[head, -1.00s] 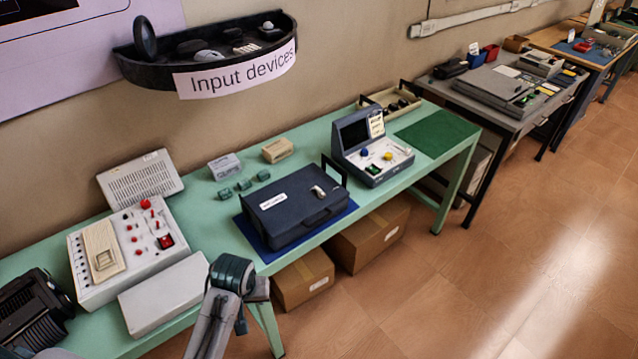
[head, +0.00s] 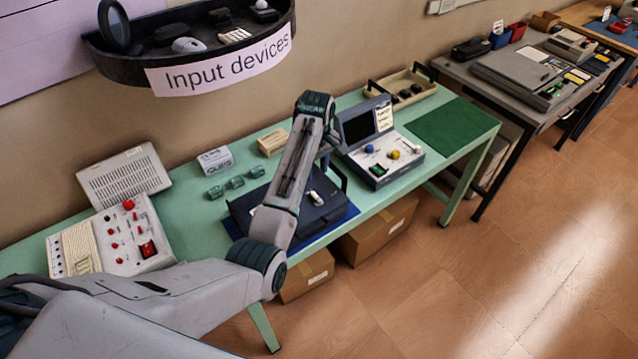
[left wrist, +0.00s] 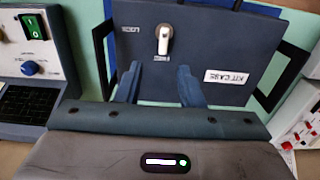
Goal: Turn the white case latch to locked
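The dark blue kit case (head: 328,212) lies flat on a blue mat on the green table, partly hidden by my left arm in the head view. Its white latch (head: 316,198) is on the top face. In the left wrist view the latch (left wrist: 164,40) points down the picture to a small label, too small to read surely. Another label, seemingly LOCK (left wrist: 130,29), is to its left. My left gripper (left wrist: 159,70) is over the case with its fingers apart and empty, short of the latch. In the head view the arm mostly hides it. My right gripper is not in view.
A console (head: 379,145) with knobs and a green switch stands close right of the case. A white panel with red controls (head: 128,238) is to the left. Small teal blocks (head: 236,182) lie behind the case. The shelf (head: 190,45) hangs above on the wall.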

